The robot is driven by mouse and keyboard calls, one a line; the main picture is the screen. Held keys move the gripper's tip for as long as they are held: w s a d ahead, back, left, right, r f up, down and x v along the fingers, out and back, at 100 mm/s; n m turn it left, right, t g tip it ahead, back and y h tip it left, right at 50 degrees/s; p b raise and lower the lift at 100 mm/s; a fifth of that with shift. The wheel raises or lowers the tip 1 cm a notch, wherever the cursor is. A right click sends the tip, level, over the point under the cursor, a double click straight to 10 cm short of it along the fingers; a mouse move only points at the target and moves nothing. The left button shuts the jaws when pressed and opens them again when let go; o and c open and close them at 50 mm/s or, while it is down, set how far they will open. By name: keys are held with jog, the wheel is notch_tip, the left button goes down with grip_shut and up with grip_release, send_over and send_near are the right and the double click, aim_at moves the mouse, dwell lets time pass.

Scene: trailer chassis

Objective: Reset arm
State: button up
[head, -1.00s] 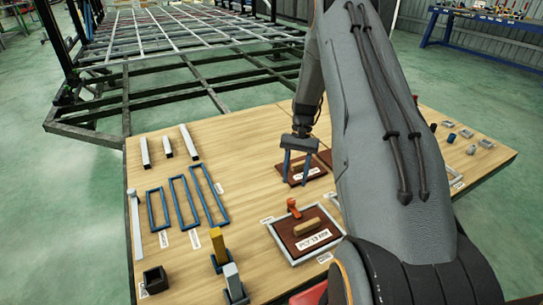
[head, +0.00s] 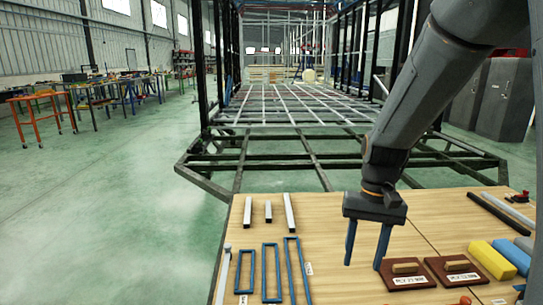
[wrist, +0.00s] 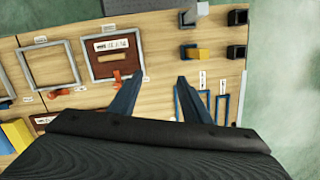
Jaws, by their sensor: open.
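My gripper (head: 366,245) is open and empty. In the head view it hangs above the wooden table (head: 342,215), with its two blue fingers pointing down. It is to the right of the blue rectangular frames and close to the brown boards in the picture. In the wrist view my gripper (wrist: 157,90) shows its fingers spread apart over the table, with nothing between them. Its height above the table is hard to judge.
Blue frames (head: 270,299) and grey tubes (head: 289,212) lie at the table's left. Brown boards (head: 455,281), a yellow block (head: 492,259) and a blue block (head: 517,256) lie at right. A dark trailer chassis (head: 290,135) stands behind.

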jog(key=s+a+r+n+t, duration=0.1)
jog(key=s+a+r+n, duration=0.15)
jog(key=s, duration=0.45)
jog(key=s+a+r+n+t, duration=0.1)
jog(key=s+a+r, duration=0.1)
jog(key=s+a, duration=0.35)
jog(key=s+d+r+h+p, duration=0.1)
jog(key=d+r+p, duration=0.4)
jog(key=p, duration=0.7)
jog(key=shift+s+d+r+m, duration=0.45)
jog(key=shift+s+d, duration=0.1)
jog(key=shift+s, duration=0.15)
